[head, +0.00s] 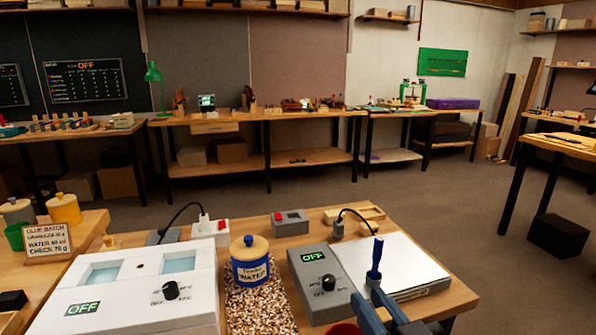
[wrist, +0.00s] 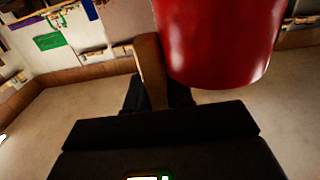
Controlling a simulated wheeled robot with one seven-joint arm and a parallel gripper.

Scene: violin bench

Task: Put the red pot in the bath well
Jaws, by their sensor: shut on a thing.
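The red pot (wrist: 222,40) is large in the wrist view, with my gripper (wrist: 152,75) shut on it; the exact grip is partly hidden. In the head view only a bit of the red pot (head: 344,328) shows at the bottom edge, beside my blue-grey gripper (head: 378,312). The white bath (head: 143,295) stands on the bench at the left, with a green OFF display and a black knob. Two bluish square wells (head: 100,275) (head: 180,262) are sunk in its top. The pot is to the right of the bath and apart from it.
A blue water jar (head: 249,262) with a wooden lid stands on a speckled mat (head: 262,312) right of the bath. A grey OFF control box (head: 321,283) and a white plate (head: 385,266) lie further right. A blue-handled tool (head: 375,258) stands upright near my gripper.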

